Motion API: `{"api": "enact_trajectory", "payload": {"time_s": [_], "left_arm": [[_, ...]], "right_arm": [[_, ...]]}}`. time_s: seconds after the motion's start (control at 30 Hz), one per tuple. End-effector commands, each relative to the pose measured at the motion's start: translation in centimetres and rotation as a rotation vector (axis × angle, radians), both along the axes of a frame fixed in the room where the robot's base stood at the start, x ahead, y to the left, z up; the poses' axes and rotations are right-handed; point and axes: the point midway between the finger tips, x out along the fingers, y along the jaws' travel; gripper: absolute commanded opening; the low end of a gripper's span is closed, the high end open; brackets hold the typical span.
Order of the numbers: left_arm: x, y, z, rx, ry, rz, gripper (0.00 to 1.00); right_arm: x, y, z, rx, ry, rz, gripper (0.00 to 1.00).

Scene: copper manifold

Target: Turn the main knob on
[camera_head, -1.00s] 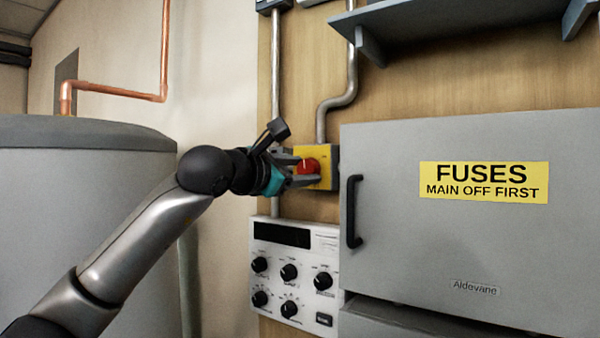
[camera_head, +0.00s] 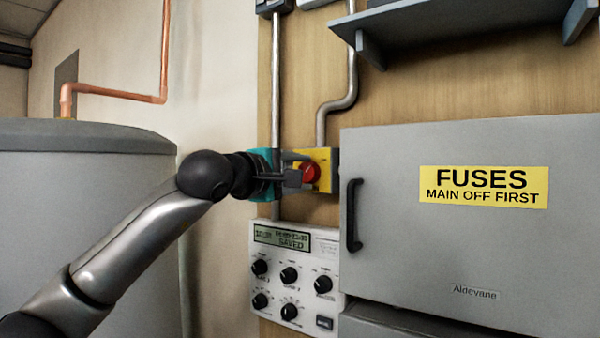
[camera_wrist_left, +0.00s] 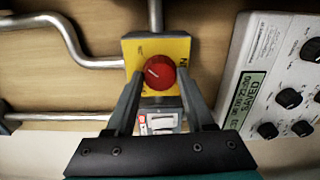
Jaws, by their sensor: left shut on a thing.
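The main knob (camera_head: 311,173) is red and round, on a yellow plate (camera_head: 325,160) fixed to the wooden board. In the left wrist view the knob (camera_wrist_left: 159,72) carries a light pointer mark toward the lower left, and part of the lettering on the plate is cut off by a finger. My left gripper (camera_head: 303,174) reaches in from the left and is shut on the knob. In the left wrist view its two fingers (camera_wrist_left: 160,82) lie on either side of the knob. My right gripper is in neither view.
A white control panel (camera_head: 294,275) with black dials and a lit display reading SAVED is below the knob. The grey fuse cabinet (camera_head: 400,250) with a black handle (camera_head: 352,215) stands close to the right. A grey tank (camera_head: 80,180) is at left, a shelf (camera_head: 450,25) above.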

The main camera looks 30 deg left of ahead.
Motion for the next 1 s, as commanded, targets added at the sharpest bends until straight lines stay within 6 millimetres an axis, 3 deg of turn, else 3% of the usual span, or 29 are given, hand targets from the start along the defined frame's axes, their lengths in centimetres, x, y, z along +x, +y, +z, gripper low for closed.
{"api": "enact_trajectory", "payload": {"time_s": [0.73,0.77,1.0], "left_arm": [[-0.03,-0.07,0.05,0.082,-0.014,-0.002,0.00],[-0.03,-0.07,0.05,0.081,-0.013,-0.002,0.57],[-0.02,-0.05,0.02,0.080,-0.012,-0.001,0.83]], "right_arm": [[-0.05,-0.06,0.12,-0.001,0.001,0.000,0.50],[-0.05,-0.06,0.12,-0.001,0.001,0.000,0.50],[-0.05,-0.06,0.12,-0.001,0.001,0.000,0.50]]}}
